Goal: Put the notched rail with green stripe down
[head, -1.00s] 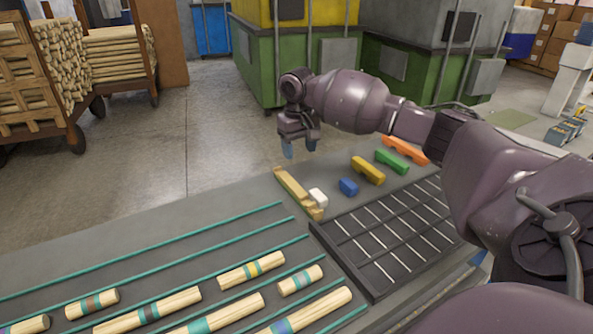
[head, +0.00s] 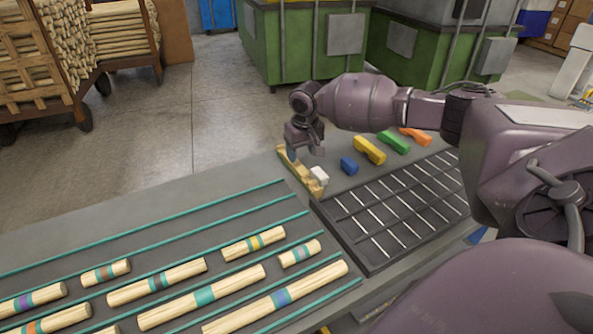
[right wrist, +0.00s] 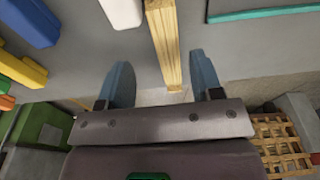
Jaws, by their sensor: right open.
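A pale wooden rail (head: 312,188) with a stepped, notched outline lies near the far edge of the grey table. No green stripe can be made out on it. My right gripper (head: 305,155) is over the far part of the rail and hides some of it. In the right wrist view, the rail (right wrist: 163,42) runs between the two blue fingers of the right gripper (right wrist: 162,82), with a gap on each side. The right gripper is open. My left gripper is not in view.
A white block (head: 319,176) sits beside the rail, then blue (head: 349,166), yellow (head: 370,150), green (head: 394,142) and orange (head: 416,136) pieces. A black slotted tray (head: 374,262) is in front. Several striped dowels (head: 244,294) lie between teal strips at left.

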